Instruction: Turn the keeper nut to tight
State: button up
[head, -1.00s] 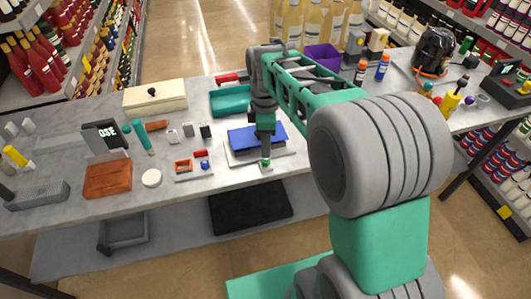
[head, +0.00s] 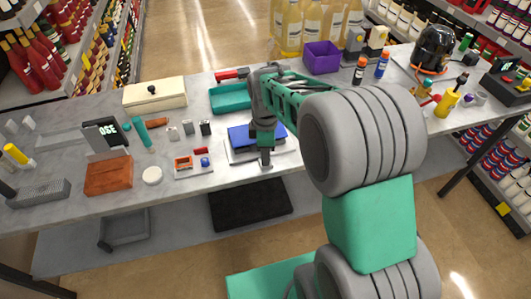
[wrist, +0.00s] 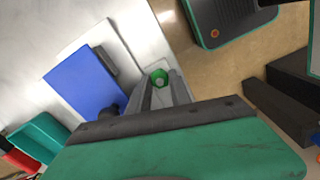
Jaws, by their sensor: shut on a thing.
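A blue block (wrist: 82,80) sits on a pale base plate (wrist: 105,38) at the counter's front edge; the block also shows in the head view (head: 240,138). In the head view my gripper (head: 265,160) stands at the plate's front, and the nut is hidden there. How far the nut is turned cannot be seen.
A teal tray (head: 229,98) lies behind the blue block. A purple bin (head: 322,57) stands behind. The counter's front edge is close to my gripper.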

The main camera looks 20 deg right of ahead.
grip_shut()
jog(key=shift+m, duration=0.5)
jog(key=m, duration=0.4)
jog(key=shift+m, duration=0.3)
jog(key=m, duration=1.2)
jog(key=shift+m, duration=0.4)
jog(key=m, duration=0.5)
jog(key=shift+m, duration=0.4)
